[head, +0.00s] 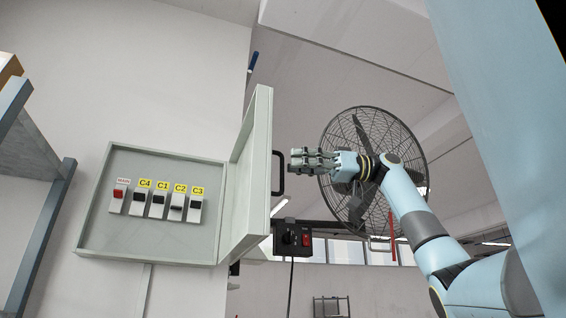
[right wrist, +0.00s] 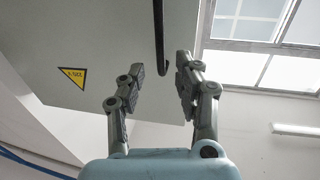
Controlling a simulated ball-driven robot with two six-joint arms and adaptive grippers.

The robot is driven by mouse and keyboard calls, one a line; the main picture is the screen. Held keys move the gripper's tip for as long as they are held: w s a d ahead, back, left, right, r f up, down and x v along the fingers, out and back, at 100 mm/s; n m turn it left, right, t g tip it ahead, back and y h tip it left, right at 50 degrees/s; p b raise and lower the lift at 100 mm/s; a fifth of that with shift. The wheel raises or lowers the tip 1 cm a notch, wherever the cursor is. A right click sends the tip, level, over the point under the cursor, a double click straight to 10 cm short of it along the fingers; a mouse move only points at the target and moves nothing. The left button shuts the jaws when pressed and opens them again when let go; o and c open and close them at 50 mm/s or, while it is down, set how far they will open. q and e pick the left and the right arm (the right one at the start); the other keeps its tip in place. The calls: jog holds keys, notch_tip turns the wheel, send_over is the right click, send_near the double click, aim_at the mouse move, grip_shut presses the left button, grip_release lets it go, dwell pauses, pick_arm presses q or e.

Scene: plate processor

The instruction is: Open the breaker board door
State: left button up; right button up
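The breaker board (head: 160,252) is a grey box on the wall, left of centre in the head view. Its door (head: 247,180) stands swung out on the right side, so the inside shows. The door has a black handle (head: 279,172) on its outer face; in the right wrist view the handle (right wrist: 159,38) hangs between and beyond the fingertips. My right gripper (head: 296,160) is just right of the handle. In the right wrist view the right gripper's fingers (right wrist: 160,72) are spread, with nothing clasped between them. My left gripper is not in view.
Inside the board are a red main switch (head: 118,194) and several breakers labelled C1 to C4. A black box with a red switch (head: 293,240) is below the door. A large fan (head: 350,125) stands behind my right arm. A grey-blue shelf (head: 35,150) is at the left.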

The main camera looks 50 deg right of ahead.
jog(key=v, duration=0.7)
jog(key=shift+s+d, duration=0.2)
jog(key=shift+d, duration=0.05)
jog(key=shift+f, duration=0.15)
